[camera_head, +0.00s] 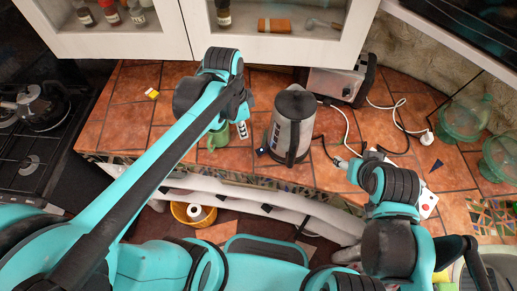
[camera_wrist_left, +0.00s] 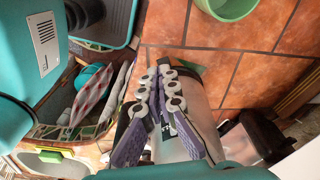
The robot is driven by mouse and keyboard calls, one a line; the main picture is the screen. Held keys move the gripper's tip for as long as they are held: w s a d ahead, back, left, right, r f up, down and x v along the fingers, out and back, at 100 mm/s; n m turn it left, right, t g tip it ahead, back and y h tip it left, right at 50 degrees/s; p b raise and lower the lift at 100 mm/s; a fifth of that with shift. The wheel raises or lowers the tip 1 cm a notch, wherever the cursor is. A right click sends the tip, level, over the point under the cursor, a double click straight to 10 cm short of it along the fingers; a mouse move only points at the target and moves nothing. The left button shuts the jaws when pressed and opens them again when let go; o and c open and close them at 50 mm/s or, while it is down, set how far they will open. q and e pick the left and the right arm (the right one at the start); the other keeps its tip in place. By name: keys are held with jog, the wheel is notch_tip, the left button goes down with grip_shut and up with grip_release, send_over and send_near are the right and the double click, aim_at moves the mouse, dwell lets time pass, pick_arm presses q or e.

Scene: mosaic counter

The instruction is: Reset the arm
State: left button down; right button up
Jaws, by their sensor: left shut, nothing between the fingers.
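My left arm reaches over the counter from the left. In the head view its gripper (camera_head: 242,130) points down between a green mug (camera_head: 217,138) and a steel kettle (camera_head: 290,125). In the left wrist view the left gripper (camera_wrist_left: 160,140) is shut and empty, with grey metal behind its fingers. My right arm comes in at the lower right. Its gripper (camera_head: 346,163) is small and partly hidden by its own wrist, near the counter's front part; I cannot tell its opening.
A toaster (camera_head: 338,84) stands behind the kettle with white and dark cables to its right. Green glass jars (camera_head: 465,118) stand at the right. A stove (camera_head: 35,130) is at the left. Cabinets (camera_head: 285,45) overhang the back.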

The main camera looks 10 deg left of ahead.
pick_arm(q)
jog(key=shift+r, duration=0.45)
jog(key=shift+s+a, duration=0.1)
jog(key=s+a+f+n+t+y+b, duration=0.1)
jog(key=s+a+f+n+t+b, duration=0.3)
jog(key=n, duration=0.8)
jog(key=f+t+b, duration=0.1)
jog(key=t, duration=0.1)
jog(key=shift+s+a+f+t+b, duration=0.3)
jog(key=shift+s+f+b, duration=0.05)
jog(key=shift+s+f, duration=0.05)
